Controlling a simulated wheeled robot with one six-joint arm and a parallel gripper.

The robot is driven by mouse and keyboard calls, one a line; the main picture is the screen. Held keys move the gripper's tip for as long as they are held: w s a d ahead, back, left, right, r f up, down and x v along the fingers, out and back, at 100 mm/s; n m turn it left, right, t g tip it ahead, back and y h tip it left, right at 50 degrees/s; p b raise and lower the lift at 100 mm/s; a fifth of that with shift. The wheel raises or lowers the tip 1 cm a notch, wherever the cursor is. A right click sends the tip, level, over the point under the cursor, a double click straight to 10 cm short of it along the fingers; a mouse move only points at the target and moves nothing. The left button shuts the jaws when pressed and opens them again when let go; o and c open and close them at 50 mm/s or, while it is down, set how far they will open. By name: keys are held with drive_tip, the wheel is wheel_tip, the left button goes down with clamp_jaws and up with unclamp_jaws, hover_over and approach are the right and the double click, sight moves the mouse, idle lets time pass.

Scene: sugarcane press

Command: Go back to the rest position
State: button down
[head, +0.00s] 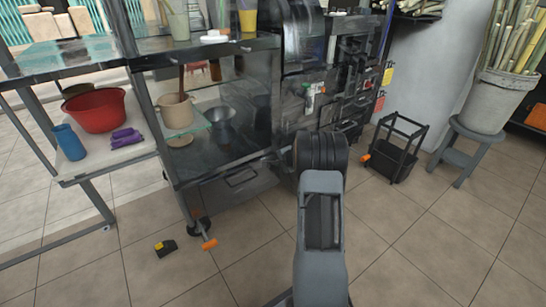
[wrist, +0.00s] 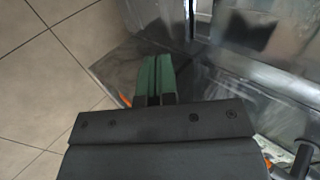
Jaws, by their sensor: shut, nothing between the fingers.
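My gripper (wrist: 153,82) shows in the wrist view as two green fingers close together. It is shut, with nothing between the fingers. Beyond it are the tiled floor and a grey metal surface. In the head view my arm rises from the bottom centre toward the dark press machine (head: 335,75). The gripper itself is hidden behind the arm there.
A black rack (head: 395,150) and a stool (head: 463,145) under a cane bucket (head: 497,100) stand right. Floor (head: 420,235) at front right is clear.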

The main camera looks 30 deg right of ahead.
drive_tip(key=s+a+r+n+g+y+p, duration=0.1)
drive_tip(key=s+a+r+n+p, duration=0.2)
drive_tip(key=a+r+p, duration=0.6)
drive_tip(key=s+a+r+n+g+y+p, duration=0.1)
drive_tip(key=s+a+r+n+p, duration=0.3)
drive_tip(key=r, duration=0.8)
drive_tip(key=s+a+r+n+g+y+p, duration=0.1)
drive_tip(key=s+a+r+n+p, duration=0.1)
drive_tip(key=a+r+p, duration=0.75)
drive_tip(key=s+a+r+n+g+h+p, duration=0.1)
drive_tip(key=s+a+r+n+p, duration=0.2)
drive_tip(key=s+r+p, duration=0.4)
drive_tip(key=s+a+r+n+g+h+p, duration=0.1)
drive_tip(key=s+r+n+p, duration=0.4)
drive_tip(key=s+r, duration=0.8)
drive_tip(key=a+r+h+p, duration=0.1)
drive_tip(key=a+p, duration=0.1)
drive_tip(key=p, duration=0.1)
drive_tip(key=shift+s+a+r+n+g, duration=0.15)
drive_tip(key=shift+s+r+n+g, duration=0.15)
drive_tip(key=shift+r+n+g, duration=0.1)
